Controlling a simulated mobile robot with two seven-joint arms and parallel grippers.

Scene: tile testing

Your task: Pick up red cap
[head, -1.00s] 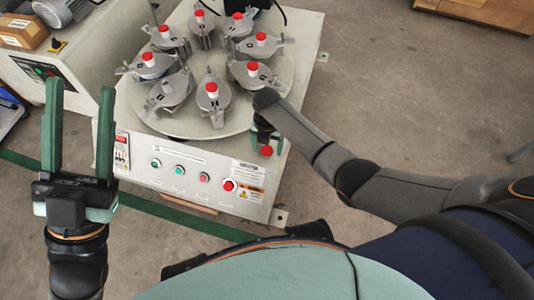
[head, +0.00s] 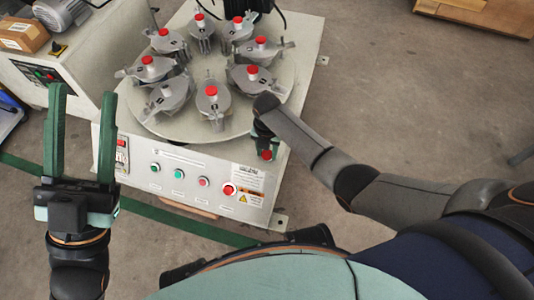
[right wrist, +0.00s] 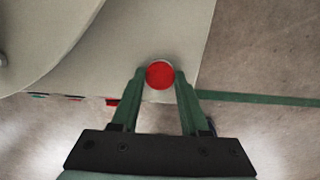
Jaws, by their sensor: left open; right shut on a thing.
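A red cap (right wrist: 160,75) sits between the two green fingertips of my right gripper (right wrist: 160,82), which is shut on it in the right wrist view. In the head view this red cap (head: 267,154) shows below the end of my right arm, near the front right corner of the machine, and the arm hides most of the right gripper (head: 264,140). Several grey jars with red caps (head: 211,91) on top stand in a ring on the round turntable (head: 233,127). My left gripper (head: 80,130) is open and empty, at the left in front of the machine.
The machine's front panel has a large red button (head: 229,190) and small buttons. A second machine (head: 45,80) with a cardboard box (head: 22,35) stands at the left. A wooden pallet (head: 480,25) lies at the back right. The floor to the right is clear.

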